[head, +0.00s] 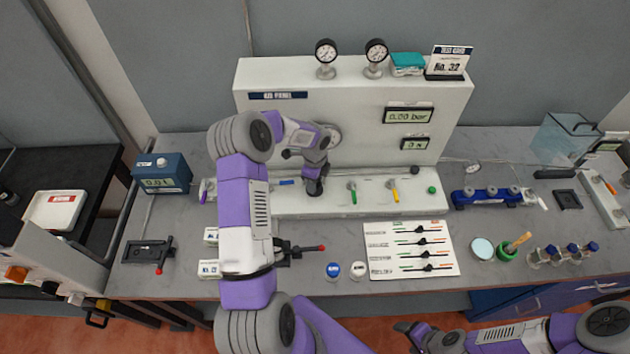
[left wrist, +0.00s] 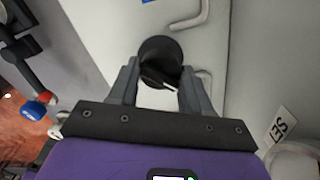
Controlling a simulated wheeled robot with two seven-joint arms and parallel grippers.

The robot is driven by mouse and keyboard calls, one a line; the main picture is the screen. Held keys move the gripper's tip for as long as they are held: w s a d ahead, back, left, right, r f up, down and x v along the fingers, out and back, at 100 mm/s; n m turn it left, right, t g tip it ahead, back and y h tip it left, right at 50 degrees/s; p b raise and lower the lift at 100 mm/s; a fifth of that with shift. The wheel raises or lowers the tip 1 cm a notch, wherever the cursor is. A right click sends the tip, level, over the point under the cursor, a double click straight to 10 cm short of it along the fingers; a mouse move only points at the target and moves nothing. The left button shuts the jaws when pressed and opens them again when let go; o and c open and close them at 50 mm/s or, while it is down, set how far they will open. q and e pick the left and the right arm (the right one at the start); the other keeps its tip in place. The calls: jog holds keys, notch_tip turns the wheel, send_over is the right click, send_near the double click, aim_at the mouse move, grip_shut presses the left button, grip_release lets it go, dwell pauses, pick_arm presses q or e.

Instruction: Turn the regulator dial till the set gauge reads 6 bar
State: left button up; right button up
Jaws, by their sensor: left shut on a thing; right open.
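The black regulator dial (left wrist: 158,50) is in the left wrist view, with a pale pointer mark on its face. My left gripper (left wrist: 160,72) is shut on it, one finger on each side. In the head view my left gripper (head: 314,186) is at the foot of the white panel (head: 265,130), and my forearm hides the dial. A round gauge (head: 333,136) on the panel is partly hidden behind my wrist. A SET label (left wrist: 281,124) and a pale round edge show in the left wrist view; no reading is legible. My right gripper (head: 404,327) is open and empty at the front edge.
Two round gauges (head: 326,51) (head: 376,51) stand on top of the panel. A display (head: 408,116) reads 0.00 bar. Green (head: 352,193) and yellow (head: 394,191) levers stand right of my left gripper. A white chart (head: 411,250) lies in front.

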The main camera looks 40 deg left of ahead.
pick_arm(q)
jog(key=shift+a+m, duration=0.15)
jog(key=shift+m, duration=1.65)
jog(key=o, duration=1)
jog(key=shift+o, duration=0.2)
notch_tip(320, 180, up, 8)
jog(key=shift+f, duration=0.15)
jog(key=shift+f, duration=0.1)
